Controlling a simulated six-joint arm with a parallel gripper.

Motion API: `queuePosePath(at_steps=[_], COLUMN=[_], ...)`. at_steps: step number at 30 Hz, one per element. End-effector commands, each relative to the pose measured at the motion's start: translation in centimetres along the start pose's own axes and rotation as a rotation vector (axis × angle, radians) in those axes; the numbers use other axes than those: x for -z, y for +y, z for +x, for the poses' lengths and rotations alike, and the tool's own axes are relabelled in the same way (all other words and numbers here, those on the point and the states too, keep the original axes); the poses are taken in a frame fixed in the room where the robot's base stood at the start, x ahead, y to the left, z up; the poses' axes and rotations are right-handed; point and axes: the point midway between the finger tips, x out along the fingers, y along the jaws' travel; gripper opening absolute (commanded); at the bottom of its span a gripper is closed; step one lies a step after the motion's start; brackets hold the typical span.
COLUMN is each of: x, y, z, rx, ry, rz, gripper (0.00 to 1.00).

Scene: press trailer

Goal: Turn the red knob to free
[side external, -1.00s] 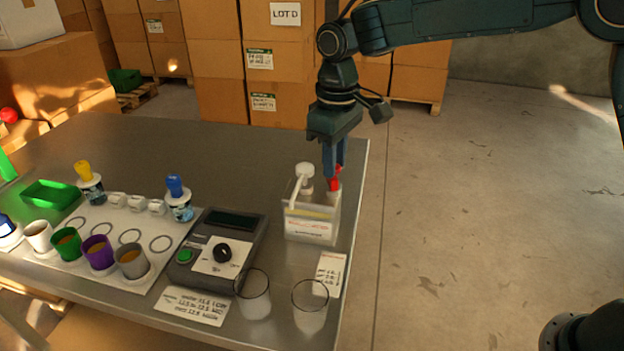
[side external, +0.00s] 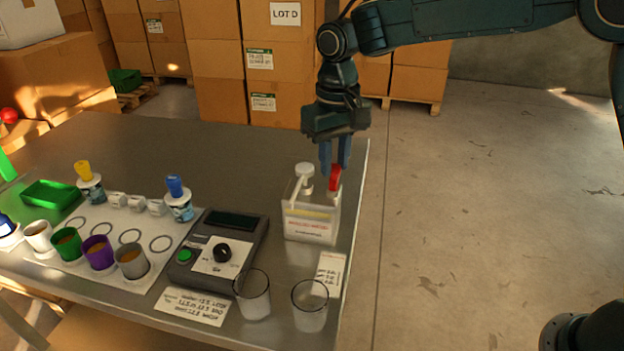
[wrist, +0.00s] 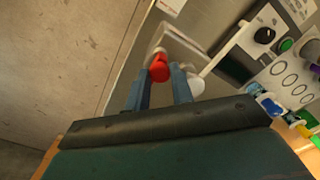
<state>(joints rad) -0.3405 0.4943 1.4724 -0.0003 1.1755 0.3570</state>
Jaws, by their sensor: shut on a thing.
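The red knob (side external: 335,178) sits on top of a clear box-shaped container (side external: 314,222) near the table's right edge. In the wrist view the red knob (wrist: 159,69) shows between the tips of my two blue fingers. My gripper (side external: 335,168) points down from above and is shut on the knob; it also shows in the wrist view (wrist: 161,78). A white cap (side external: 305,170) stands beside the knob on the same container, to its left. The knob's pointer or markings are too small to read.
A grey device with a black dial (side external: 222,252) stands left of the container. Two clear glasses (side external: 310,306) (side external: 253,296) stand in front. Cups and bottles stand on a white mat (side external: 128,222) at left. The table's right edge is close to the container.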

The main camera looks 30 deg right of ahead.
Motion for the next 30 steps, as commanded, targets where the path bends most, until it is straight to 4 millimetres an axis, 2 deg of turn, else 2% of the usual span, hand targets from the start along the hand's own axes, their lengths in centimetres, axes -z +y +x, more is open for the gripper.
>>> queuePosePath(at_steps=[4, 5, 8, 21, 26, 30], x=[0.1, 0.1, 0.1, 0.1, 0.1, 0.1], y=[0.0, 0.0, 0.0, 0.0, 0.0, 0.0], z=[-0.2, -0.2, -0.2, -0.4, -1.6, -3.3], rx=[0.001, 0.001, 0.001, 0.001, 0.001, 0.002], ry=[0.004, 0.004, 0.004, 0.002, 0.004, 0.005], rz=[0.001, 0.001, 0.000, -0.001, -0.001, -0.001], gripper=[0.00, 0.25, 0.45, 0.45, 0.45, 0.45])
